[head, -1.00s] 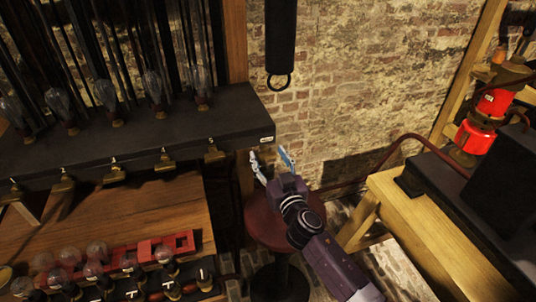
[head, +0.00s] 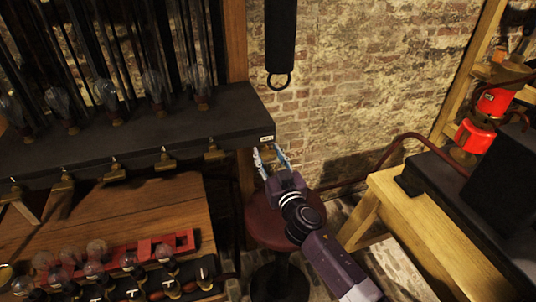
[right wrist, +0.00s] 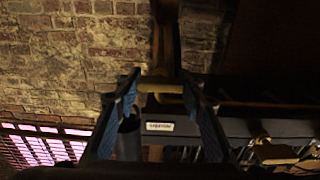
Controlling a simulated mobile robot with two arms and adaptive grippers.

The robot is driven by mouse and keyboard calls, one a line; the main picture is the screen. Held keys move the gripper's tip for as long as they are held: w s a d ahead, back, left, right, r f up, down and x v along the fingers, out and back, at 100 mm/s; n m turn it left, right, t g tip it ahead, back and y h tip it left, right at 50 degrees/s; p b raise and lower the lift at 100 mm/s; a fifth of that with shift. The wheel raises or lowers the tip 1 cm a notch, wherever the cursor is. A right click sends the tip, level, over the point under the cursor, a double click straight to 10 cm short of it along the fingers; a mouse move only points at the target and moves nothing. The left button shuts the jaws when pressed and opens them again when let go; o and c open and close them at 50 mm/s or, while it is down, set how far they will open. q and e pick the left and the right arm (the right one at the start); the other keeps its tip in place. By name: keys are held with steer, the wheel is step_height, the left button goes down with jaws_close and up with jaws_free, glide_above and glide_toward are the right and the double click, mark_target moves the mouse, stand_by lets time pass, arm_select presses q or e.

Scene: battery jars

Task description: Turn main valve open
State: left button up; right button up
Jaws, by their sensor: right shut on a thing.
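My right gripper (head: 268,153) is just below the right end of the black shelf (head: 228,114), by its small white label. The right wrist view shows its two blue-padded fingers (right wrist: 162,92) shut on the ends of a short brass-coloured bar (right wrist: 160,86), which I take to be the handle of the main valve. The bar lies level across the gap between the fingertips. The valve's body and its mounting are mostly hidden or too dark to tell. My left gripper is in neither view.
A dark red round stool (head: 267,222) stands below my right gripper. A wooden bench (head: 420,225) is on the right, with red containers (head: 473,137) behind it. Several brass switches (head: 164,160) hang along the shelf's front. A black bar with a ring (head: 279,78) hangs above.

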steer(key=shift+n+b, duration=0.4)
steer(key=shift+n, duration=2.9)
steer(key=o, duration=1.2)
steer(key=shift+a, duration=0.1)
steer(key=shift+s, duration=0.15)
steer(key=v, duration=1.1)
steer(key=shift+s, duration=0.35)
